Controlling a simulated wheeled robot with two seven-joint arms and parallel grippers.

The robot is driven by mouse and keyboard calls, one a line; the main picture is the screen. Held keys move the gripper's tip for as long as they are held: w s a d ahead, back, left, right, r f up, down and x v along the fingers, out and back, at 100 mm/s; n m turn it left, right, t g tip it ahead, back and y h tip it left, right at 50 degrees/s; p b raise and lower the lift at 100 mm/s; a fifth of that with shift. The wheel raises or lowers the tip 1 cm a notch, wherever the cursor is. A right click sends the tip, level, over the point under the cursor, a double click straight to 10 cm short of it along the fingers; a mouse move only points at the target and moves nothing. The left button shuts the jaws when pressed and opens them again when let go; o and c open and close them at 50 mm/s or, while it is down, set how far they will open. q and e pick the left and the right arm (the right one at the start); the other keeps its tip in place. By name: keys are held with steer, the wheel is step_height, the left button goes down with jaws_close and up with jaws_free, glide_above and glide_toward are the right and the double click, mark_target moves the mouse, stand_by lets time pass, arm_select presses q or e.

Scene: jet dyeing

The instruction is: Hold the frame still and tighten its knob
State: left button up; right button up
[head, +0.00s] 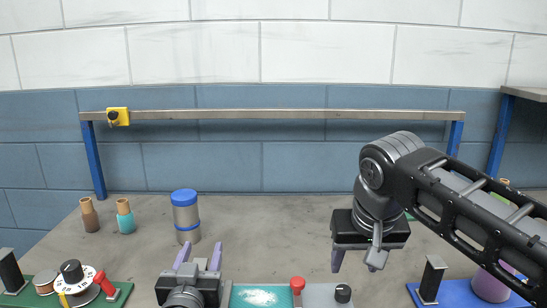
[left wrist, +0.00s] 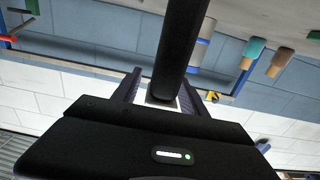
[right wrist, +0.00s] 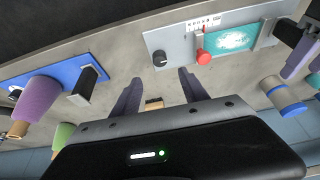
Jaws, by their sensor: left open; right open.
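A grey panel (head: 318,297) lies at the front middle of the table, with a black knob (head: 343,293), a red-topped knob (head: 297,284) and a teal area with a white patch (head: 258,297). The right wrist view shows the same panel (right wrist: 180,43) with the red knob (right wrist: 203,56) and black knob (right wrist: 159,58). I cannot tell which part is the task's frame. My left gripper (head: 199,258) is open and empty, left of the teal area. My right gripper (head: 357,260) is open and empty, above and behind the black knob, apart from it.
A green board (head: 122,290) with a white reel (head: 78,288) is at front left. A blue board with a black post (head: 432,277) and purple cone (head: 489,286) is at front right. Two spools and a blue-lidded jar (head: 186,216) stand behind. A rail (head: 280,115) spans the back.

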arm_select(q)
step_height(320, 180, up, 9)
stand_by(0.3)
steer(key=shift+f, duration=0.1)
